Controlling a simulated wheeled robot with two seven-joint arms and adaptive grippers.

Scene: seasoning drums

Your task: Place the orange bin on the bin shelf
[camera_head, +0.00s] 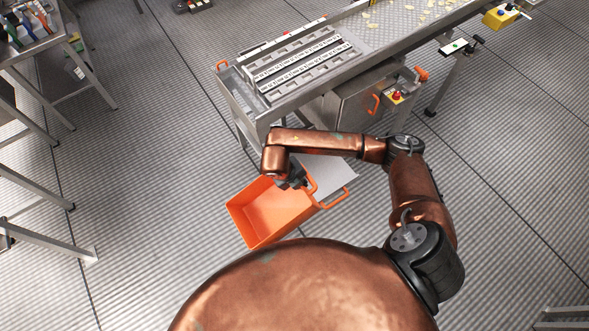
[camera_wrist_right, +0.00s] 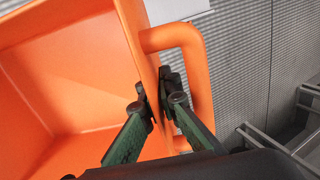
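The orange bin (camera_head: 262,212) is open-topped and empty, below the end of the steel conveyor machine in the head view. It has a loop handle (camera_head: 335,198) on its right side. My right gripper (camera_head: 293,180) is at the bin's upper rim. In the right wrist view, the fingers (camera_wrist_right: 158,98) are close together with the bin's wall (camera_wrist_right: 148,60) between them, one finger inside the bin and one in the handle gap. A flat light-grey plate (camera_head: 335,172), possibly the bin shelf, lies beside the bin, partly hidden by my arm. My left gripper is out of view.
The steel conveyor machine (camera_head: 240,108) stands ahead, with an orange handle and a control box with a red button (camera_head: 397,95). Metal tables (camera_head: 30,45) stand at the left. The ribbed floor (camera_head: 150,170) between is clear.

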